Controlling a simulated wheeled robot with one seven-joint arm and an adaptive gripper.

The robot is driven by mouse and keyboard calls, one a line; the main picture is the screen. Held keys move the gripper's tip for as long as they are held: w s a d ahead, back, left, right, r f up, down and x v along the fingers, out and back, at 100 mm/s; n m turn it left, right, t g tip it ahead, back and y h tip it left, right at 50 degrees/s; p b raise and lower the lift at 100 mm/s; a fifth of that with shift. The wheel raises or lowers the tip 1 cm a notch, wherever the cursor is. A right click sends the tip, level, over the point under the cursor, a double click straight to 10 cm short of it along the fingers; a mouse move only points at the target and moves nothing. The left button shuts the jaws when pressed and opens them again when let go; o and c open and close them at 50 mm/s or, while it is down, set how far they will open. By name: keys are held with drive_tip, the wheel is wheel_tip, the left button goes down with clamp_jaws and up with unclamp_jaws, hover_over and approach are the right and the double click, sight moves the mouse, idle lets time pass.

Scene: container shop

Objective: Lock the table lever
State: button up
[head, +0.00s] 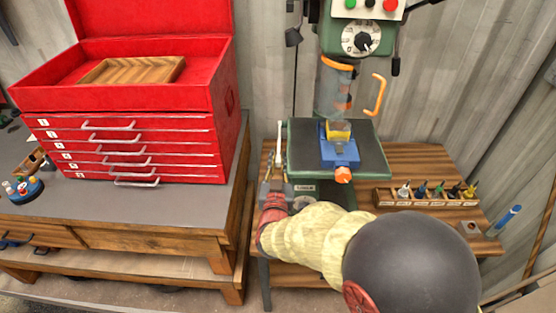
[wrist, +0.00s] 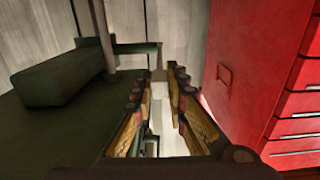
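The drill press table (head: 300,150) is a dark plate with a green edge. A thin pale upright lever (head: 280,142) stands at its left edge; I cannot tell for sure that it is the table lever. My gripper (head: 271,156) points upward just left of this lever, close beside it; contact is unclear. In the wrist view, my gripper's two padded fingers (wrist: 164,76) stand apart with a gap between them, so it is open. A thin bar (wrist: 138,48) reaches from the green press part towards the fingertips. The lever's lower end is hidden by my gripper and arm.
A blue vise (head: 340,150) with an orange knob sits on the press table. A red tool chest (head: 130,130) stands on the left bench, and its wall (wrist: 240,75) is close right in the wrist view. A wooden bit rack (head: 428,196) lies on the right.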

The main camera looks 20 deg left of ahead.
clamp_jaws()
drive_tip(key=shift+f, duration=0.15)
idle(0.4)
wheel_tip(320, 180, down, 3)
drive_tip(key=t+b, duration=0.1)
drive_tip(key=b, duration=0.4)
drive_tip(key=shift+w+r+b, duration=0.1)
drive_tip(key=shift+r+b, duration=0.1)
drive_tip(key=shift+b, duration=0.2)
drive_tip(key=shift+w+a+f+t+y+b, duration=0.2)
drive_tip(key=shift+f+t+b, duration=0.85)
drive_tip(key=shift+b, duration=0.95)
drive_tip(key=shift+w+d+f+t+y+b, duration=0.1)
drive_tip(key=shift+w+f+t+b, duration=0.15)
drive_tip(key=shift+f+t+b, duration=1.25)
drive_tip(key=shift+r+g+b, duration=0.25)
drive_tip(key=shift+g+b, duration=0.15)
drive_tip(key=shift+g, duration=0.35)
drive_tip(key=shift+o, duration=1.4)
unclamp_jaws()
drive_tip(key=shift+w, duration=0.1)
drive_tip(key=shift+o, duration=1.3)
